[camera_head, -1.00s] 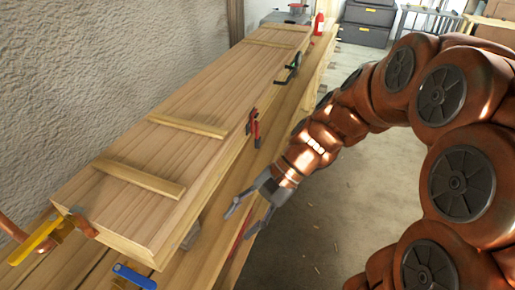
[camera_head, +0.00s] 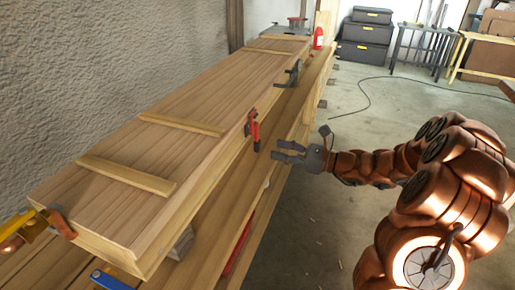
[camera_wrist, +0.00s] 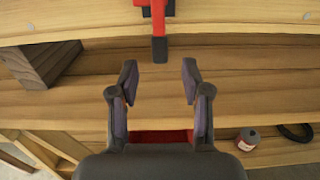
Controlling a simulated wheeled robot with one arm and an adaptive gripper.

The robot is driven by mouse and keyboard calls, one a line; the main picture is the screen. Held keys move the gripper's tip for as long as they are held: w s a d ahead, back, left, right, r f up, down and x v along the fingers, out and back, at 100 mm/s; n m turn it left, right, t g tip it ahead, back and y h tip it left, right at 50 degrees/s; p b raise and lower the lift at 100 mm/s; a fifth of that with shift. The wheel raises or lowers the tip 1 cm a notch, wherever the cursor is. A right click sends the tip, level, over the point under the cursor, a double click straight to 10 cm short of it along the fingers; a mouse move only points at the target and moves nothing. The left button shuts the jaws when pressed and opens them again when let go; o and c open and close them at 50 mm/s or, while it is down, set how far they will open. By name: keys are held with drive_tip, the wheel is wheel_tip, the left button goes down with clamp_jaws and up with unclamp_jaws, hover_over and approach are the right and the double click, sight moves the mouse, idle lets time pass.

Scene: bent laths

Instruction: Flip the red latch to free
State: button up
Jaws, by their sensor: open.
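The red latch (camera_head: 253,130) is on the near side face of the long wooden box (camera_head: 190,98), about midway along it. In the wrist view the latch (camera_wrist: 157,20) is at the top centre, with a dark tip hanging down. My gripper (camera_head: 282,152) is open and empty, just right of the latch and apart from it in the head view. In the wrist view my gripper's two fingers (camera_wrist: 156,78) point up toward the latch, with the dark tip just beyond and between them.
A dark clamp (camera_head: 288,75) sits farther along the box, and a yellow clamp (camera_head: 32,226) is at the near left corner. A blue item (camera_head: 112,281) lies at the near bench end. A wooden block (camera_wrist: 42,62) is left of my fingers. A bottle (camera_wrist: 248,139) stands lower right. Open floor lies right.

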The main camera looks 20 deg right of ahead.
sight(260, 145)
drive_tip(key=shift+x, duration=3.8)
drive_tip(key=shift+c, duration=0.3)
clamp_jaws()
